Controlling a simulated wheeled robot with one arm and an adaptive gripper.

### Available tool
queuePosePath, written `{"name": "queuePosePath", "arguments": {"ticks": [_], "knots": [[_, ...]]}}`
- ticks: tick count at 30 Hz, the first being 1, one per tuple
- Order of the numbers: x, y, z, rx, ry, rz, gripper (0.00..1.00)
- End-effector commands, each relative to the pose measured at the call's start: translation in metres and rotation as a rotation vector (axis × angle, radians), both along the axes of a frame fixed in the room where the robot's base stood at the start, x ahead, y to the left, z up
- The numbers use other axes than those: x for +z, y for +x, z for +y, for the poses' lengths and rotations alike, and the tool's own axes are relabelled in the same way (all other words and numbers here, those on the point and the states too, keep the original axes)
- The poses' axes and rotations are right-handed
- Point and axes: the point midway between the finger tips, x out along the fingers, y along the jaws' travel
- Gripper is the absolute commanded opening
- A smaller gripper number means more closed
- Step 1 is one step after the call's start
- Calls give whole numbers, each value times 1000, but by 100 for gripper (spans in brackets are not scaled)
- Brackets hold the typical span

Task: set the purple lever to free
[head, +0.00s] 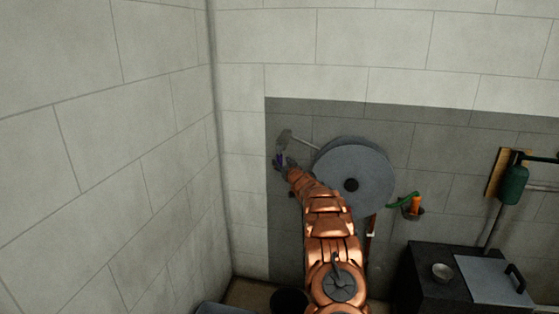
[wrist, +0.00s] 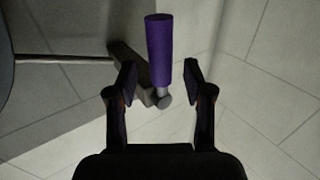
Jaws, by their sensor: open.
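The purple lever (wrist: 159,50) has a purple cylindrical grip on a short grey stem, seen in the wrist view. The stem joins a grey bracket on the wall panel. My gripper (wrist: 160,72) is open, with one dark finger on each side of the lever's lower part and visible gaps to both. The lever's grip extends beyond the fingertips in that view. In the head view the purple lever (head: 280,159) is small, at the left of the grey disc, and my gripper (head: 281,164) is at it, partly hiding it. No label for the lever's positions is readable.
A large grey disc (head: 357,178) is mounted on the wall, joined by a thin rod to a grey plate (head: 284,137). An orange object with a green handle (head: 415,205) is right of it. A black cabinet (head: 446,287) stands lower right. The left wall (head: 110,150) is bare.

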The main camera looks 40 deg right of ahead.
Motion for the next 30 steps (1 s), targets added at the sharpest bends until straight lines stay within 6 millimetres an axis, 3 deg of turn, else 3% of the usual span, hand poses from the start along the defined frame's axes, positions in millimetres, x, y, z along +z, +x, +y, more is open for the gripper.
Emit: {"name": "queuePosePath", "arguments": {"ticks": [15, 30], "knots": [[0, 23, -9, 3, 1, 0, 52], [0, 27, -10, 2, 1, 0, 52]]}}
